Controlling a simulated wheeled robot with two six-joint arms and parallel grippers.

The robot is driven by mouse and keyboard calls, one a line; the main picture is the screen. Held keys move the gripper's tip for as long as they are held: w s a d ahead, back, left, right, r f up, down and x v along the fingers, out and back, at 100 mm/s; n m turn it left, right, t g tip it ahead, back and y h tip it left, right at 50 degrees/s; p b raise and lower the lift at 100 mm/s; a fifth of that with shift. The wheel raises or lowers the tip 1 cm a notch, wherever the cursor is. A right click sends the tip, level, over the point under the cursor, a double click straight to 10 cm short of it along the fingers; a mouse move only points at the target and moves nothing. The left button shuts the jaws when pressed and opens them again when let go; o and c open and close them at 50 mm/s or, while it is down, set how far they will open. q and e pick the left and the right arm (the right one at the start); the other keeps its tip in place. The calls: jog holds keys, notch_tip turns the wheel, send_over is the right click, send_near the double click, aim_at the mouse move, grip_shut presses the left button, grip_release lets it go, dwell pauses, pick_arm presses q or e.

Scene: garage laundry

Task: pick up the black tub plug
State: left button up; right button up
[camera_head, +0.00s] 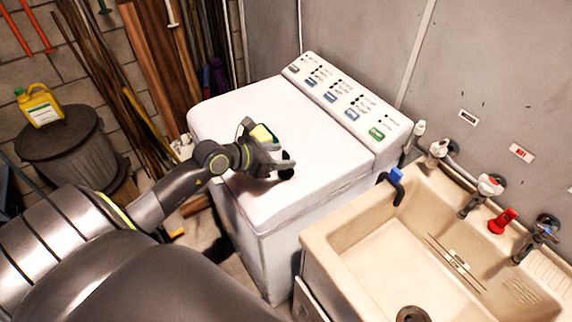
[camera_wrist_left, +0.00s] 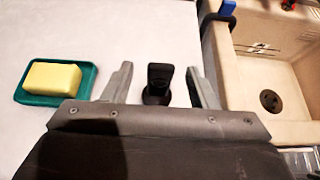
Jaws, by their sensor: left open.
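The black tub plug (camera_head: 287,156) stands on the white top of the washing machine (camera_head: 245,100), near its front right edge. In the left wrist view the plug (camera_wrist_left: 159,77) shows a dark upright grip above a round base, between the two grey fingers. My left gripper (camera_head: 279,154) is open around the plug, with a visible gap to each finger (camera_wrist_left: 160,84). It does not hold the plug. My right gripper is in neither view.
A yellow block (camera_wrist_left: 53,77) lies on a green dish (camera_wrist_left: 87,82) left of the gripper. The beige sink (camera_head: 318,236) stands right of the machine, with a blue-and-black item (camera_head: 396,176) on its rim. The control panel (camera_head: 345,97) rises behind.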

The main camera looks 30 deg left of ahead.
pick_arm(q)
jog(key=shift+x, duration=1.3)
jog(key=shift+r, duration=0.1)
jog(key=c, duration=1.1)
